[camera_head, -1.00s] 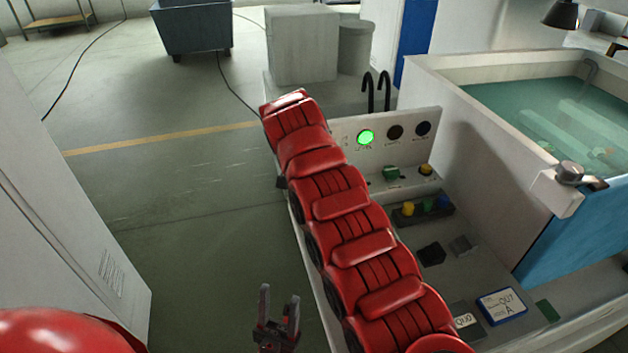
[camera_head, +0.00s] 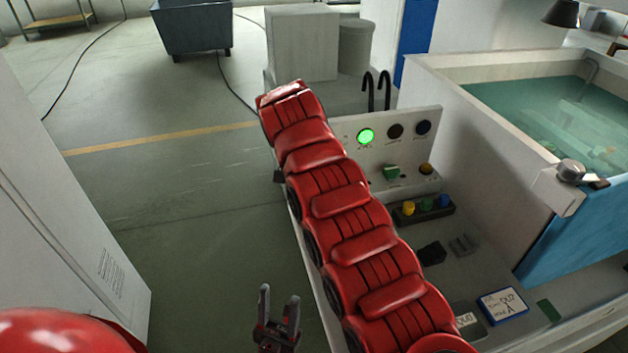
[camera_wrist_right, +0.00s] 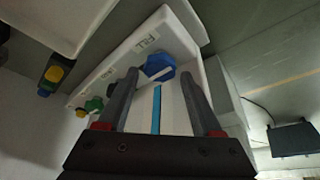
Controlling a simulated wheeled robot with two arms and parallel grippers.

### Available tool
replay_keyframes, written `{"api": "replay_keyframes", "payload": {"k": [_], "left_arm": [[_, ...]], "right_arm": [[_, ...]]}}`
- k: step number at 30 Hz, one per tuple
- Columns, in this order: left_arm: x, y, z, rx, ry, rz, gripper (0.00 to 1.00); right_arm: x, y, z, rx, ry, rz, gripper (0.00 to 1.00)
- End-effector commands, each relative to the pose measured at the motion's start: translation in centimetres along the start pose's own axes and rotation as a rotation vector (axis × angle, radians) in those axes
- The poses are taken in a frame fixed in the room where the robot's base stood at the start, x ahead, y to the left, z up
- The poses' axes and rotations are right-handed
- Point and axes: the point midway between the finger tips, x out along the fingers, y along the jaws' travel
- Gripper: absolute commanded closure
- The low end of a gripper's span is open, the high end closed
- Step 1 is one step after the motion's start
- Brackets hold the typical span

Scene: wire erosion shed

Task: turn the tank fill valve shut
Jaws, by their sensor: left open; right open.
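In the right wrist view a blue knob (camera_wrist_right: 160,67) with a pale line on it sits on a white panel (camera_wrist_right: 140,42) beside a label that seems to read FILL. My right gripper (camera_wrist_right: 159,77) is open, its two fingertips at either side of the knob in the picture. I cannot tell whether they touch it. In the head view my red right arm hides this knob and the right gripper. My left gripper (camera_head: 279,303) is open and empty, low in the head view. The tank (camera_head: 470,105) holds greenish water (camera_head: 530,110).
The control panel (camera_head: 385,155) has a lit green lamp (camera_head: 366,136), a green knob (camera_head: 391,172) and a yellow knob (camera_head: 426,169). A block of coloured buttons (camera_head: 424,212) and a blue-edged card (camera_head: 502,306) lie on the ledge.

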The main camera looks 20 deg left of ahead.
Motion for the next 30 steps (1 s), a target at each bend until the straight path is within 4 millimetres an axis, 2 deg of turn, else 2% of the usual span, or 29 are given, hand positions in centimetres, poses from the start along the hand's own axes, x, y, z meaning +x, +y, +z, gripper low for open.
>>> {"api": "replay_keyframes", "payload": {"k": [2,9,12,15,21,30], "left_arm": [[-0.8,0.0,0.1,0.0,0.0,0.0,0.5],[-1.2,0.1,0.2,0.0,0.0,0.0,0.5],[0.2,0.0,0.0,0.0,0.0,0.0,0.5],[1.3,-0.1,-0.2,0.0,0.0,0.0,0.5],[2.3,-0.1,-0.4,0.0,0.0,0.0,0.5],[2.4,-0.1,-0.4,0.0,0.0,0.0,0.5]], "right_arm": [[-1.4,0.0,0.1,0.0,0.002,-0.003,0.33],[-7.6,0.0,0.1,-0.001,0.002,-0.001,0.33],[-10.7,-0.1,-0.2,0.0,0.002,-0.004,0.33],[-12.9,-0.1,-0.1,-0.001,0.0,-0.002,0.33],[-15.4,-0.1,-0.1,0.0,0.001,-0.001,0.33],[-15.7,0.0,0.1,0.0,-0.001,0.001,0.33]]}}
